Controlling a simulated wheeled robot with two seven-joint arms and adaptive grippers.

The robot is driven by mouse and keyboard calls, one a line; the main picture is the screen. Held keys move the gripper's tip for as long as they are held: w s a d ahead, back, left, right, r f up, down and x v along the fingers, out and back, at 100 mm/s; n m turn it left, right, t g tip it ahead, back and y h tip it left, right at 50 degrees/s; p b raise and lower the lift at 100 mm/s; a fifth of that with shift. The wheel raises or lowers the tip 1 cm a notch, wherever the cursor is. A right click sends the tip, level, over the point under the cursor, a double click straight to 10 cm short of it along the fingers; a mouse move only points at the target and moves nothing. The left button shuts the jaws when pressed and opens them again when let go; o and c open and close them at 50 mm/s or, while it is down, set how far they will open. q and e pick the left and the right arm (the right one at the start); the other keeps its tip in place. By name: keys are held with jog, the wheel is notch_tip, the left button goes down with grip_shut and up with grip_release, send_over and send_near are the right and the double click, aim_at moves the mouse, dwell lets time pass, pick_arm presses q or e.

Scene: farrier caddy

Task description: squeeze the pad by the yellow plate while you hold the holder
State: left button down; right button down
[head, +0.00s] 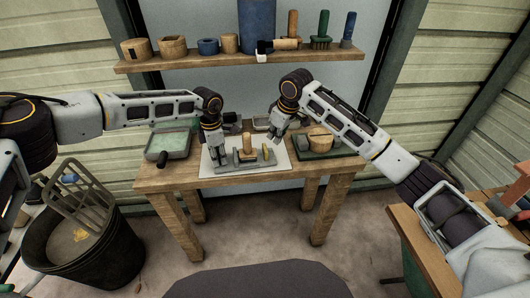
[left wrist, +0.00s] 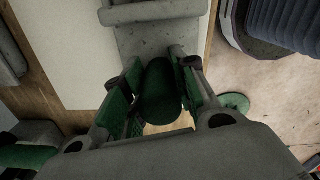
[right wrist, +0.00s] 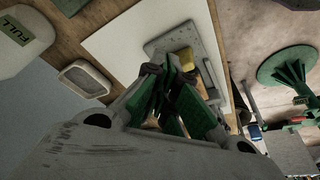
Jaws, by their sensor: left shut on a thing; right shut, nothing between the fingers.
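The grey holder (head: 258,163) lies on the white mat on the wooden table, and its end also shows in the left wrist view (left wrist: 140,40). My left gripper (head: 221,161) is at the holder's left end, shut on its dark green grip (left wrist: 158,92). The yellow plate (right wrist: 185,60) is on the holder in the right wrist view; an upright tan piece (head: 247,145) stands mid-holder in the head view. My right gripper (head: 275,134) is shut and empty, above and behind the holder's right part. Its fingers partly hide the holder, and I cannot make out the pad clearly.
A green-grey tray (head: 168,146) stands left on the table. A green tray with a round wooden item (head: 320,138) stands right. Small dishes line the back edge. A shelf (head: 235,60) with several tools hangs above. A black bin (head: 85,240) stands at left.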

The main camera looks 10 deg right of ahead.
aim_at(266, 148)
jog(key=shift+f, duration=3.15)
jog(key=shift+a, duration=1.15)
pick_arm(q)
jog(key=shift+d, duration=0.1)
pick_arm(e)
jog(key=shift+s+a, duration=0.1)
jog(key=shift+a, duration=0.4)
jog(key=shift+d, duration=0.2)
jog(key=shift+r, duration=0.2)
